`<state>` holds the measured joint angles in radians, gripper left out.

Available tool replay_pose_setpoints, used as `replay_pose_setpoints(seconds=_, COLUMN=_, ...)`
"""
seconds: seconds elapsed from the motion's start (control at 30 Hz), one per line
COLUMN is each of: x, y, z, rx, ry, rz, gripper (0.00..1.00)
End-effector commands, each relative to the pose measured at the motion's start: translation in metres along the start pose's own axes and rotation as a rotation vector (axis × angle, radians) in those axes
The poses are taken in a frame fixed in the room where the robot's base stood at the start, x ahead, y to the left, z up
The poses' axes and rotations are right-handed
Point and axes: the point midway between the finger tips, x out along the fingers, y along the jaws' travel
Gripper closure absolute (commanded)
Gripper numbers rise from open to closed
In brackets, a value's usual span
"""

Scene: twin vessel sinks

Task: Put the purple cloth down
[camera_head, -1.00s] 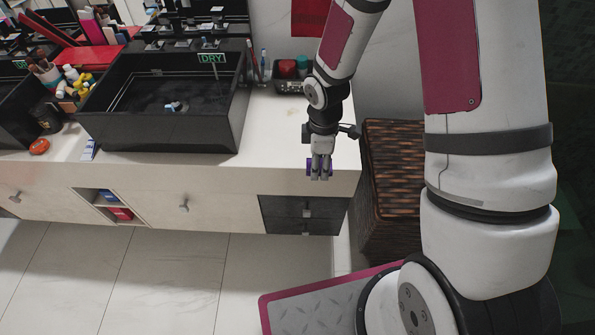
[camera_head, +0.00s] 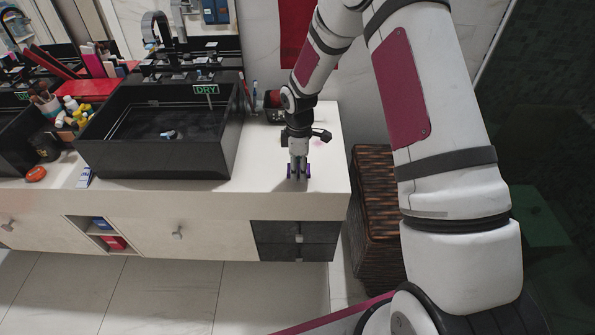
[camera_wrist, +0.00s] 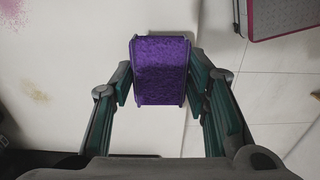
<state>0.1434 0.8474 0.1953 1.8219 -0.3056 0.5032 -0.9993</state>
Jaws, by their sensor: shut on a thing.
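The purple cloth (camera_wrist: 161,71) is a small fuzzy block held between both fingers of my gripper (camera_wrist: 160,88) in the wrist view. In the head view my gripper (camera_head: 298,172) points down over the right end of the pale counter (camera_head: 261,178), near its front edge. Only slivers of the purple cloth (camera_head: 308,171) show beside the fingertips there. I cannot tell whether the cloth touches the counter top.
A black vessel sink (camera_head: 160,165) with a "DRY" sign (camera_head: 206,89) stands left of my gripper. A dark container with red items (camera_head: 272,103) sits behind. A woven brown basket (camera_head: 377,220) stands on the floor to the right. The counter around my gripper is clear.

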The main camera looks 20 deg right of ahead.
Motion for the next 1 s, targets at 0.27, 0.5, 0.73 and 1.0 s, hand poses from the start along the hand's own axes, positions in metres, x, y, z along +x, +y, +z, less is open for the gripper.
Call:
replay_pose_setpoints(seconds=0.27, x=0.005, y=0.016, z=-0.003, rx=-0.001, ry=0.000, rz=-0.003, gripper=0.93)
replay_pose_setpoints(seconds=0.5, x=0.035, y=0.015, z=-0.003, rx=-0.001, ry=-0.001, rz=-0.002, gripper=0.93)
replay_pose_setpoints(seconds=0.73, x=0.036, y=0.015, z=-0.003, rx=-0.001, ry=0.000, rz=0.000, gripper=0.93)
replay_pose_setpoints(seconds=1.0, x=0.039, y=0.015, z=-0.003, rx=-0.001, ry=0.000, rz=-0.001, gripper=0.38)
